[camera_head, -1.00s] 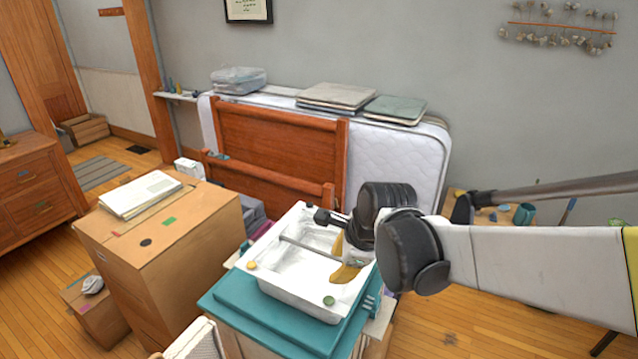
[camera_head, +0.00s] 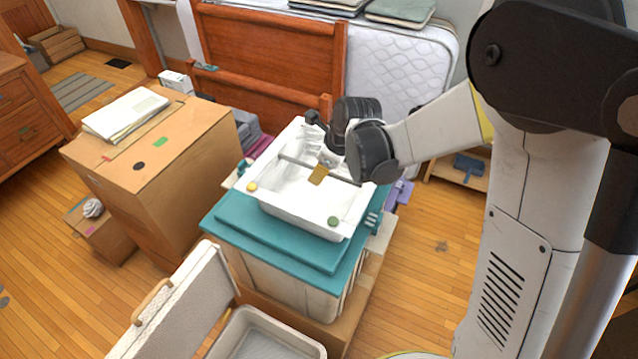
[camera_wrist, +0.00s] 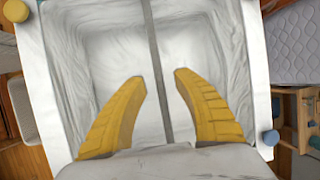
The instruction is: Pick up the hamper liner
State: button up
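The likely hamper liner (camera_head: 290,205) is a white, open, box-shaped piece with wrinkled inner walls and coloured round knobs at its corners. It sits on a teal lid. A thin grey rod (camera_wrist: 157,60) runs across its opening. My gripper (camera_head: 318,174) is over the liner's opening, pointing down into it. In the wrist view my gripper's yellow fingers (camera_wrist: 160,76) are apart, with the rod passing between them and the liner's creased bottom (camera_wrist: 115,60) behind. I cannot tell whether either finger touches the rod.
The teal lid (camera_head: 230,220) tops a pale bin. A cardboard box (camera_head: 180,150) with papers (camera_head: 125,112) stands left. An open-lidded container (camera_head: 265,335) is in front. A wooden headboard (camera_head: 270,60) and an upright mattress (camera_head: 400,75) are behind. Wooden floor (camera_head: 430,225) shows to the right.

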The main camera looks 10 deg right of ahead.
jog(key=shift+w+a+f, duration=0.15)
jog(key=shift+f, duration=0.25)
grip_shut()
jog(key=shift+r, duration=0.1)
